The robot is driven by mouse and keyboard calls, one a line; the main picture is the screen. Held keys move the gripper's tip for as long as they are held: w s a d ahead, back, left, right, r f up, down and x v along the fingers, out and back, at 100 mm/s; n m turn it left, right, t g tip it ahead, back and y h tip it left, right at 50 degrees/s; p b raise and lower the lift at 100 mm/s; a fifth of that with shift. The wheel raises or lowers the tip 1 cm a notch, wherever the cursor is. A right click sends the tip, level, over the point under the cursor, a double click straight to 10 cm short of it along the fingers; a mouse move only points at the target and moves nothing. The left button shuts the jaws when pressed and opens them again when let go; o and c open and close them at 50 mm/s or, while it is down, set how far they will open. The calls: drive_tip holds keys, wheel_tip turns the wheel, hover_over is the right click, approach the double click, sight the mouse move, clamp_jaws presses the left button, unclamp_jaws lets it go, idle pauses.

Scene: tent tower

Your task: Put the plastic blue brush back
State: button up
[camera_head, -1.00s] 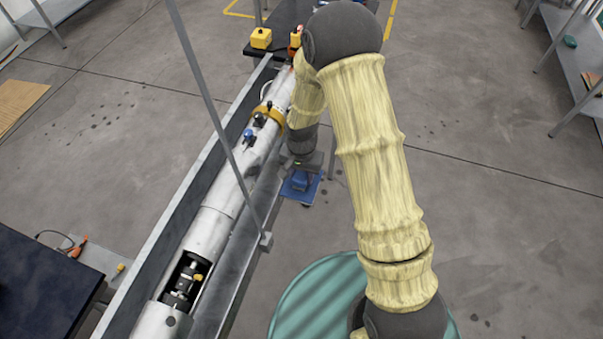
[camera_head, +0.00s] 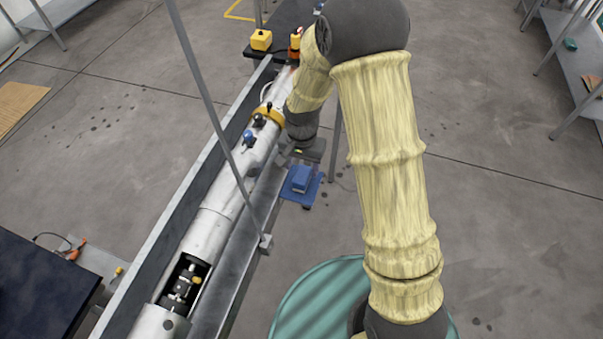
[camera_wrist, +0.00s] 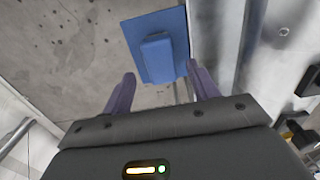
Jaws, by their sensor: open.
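The blue brush (camera_head: 301,178) lies on a flat blue plate (camera_head: 290,193) beside the rail of the long trough. In the wrist view the brush (camera_wrist: 158,58) shows as a blue block on the blue plate (camera_wrist: 136,30). My gripper (camera_wrist: 160,85) is open and empty, its two dark fingers spread below the brush in that picture and apart from it. In the head view my gripper is mostly hidden behind my wrist, just above and behind the plate.
A long silver cylinder (camera_head: 208,228) lies in the grey trough (camera_head: 165,225) to the left, with a thin grey post (camera_head: 215,115) crossing the view. A yellow box (camera_head: 261,40) stands on a dark table at the back.

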sight(302, 175)
wheel_tip(302, 175, up, 6)
drive_tip(key=shift+r+b, duration=0.25)
drive_tip(key=shift+b, duration=0.2)
idle(0.4)
drive_tip(key=s+d+r+n+t, duration=0.2)
drive_tip(key=s+d+r+n, duration=0.2)
drive_tip(key=s+d, duration=0.8)
drive_tip(key=shift+s+d+r+t, duration=0.2)
drive_tip(key=shift+d+r+t, duration=0.1)
drive_tip(key=shift+d+r, duration=0.45)
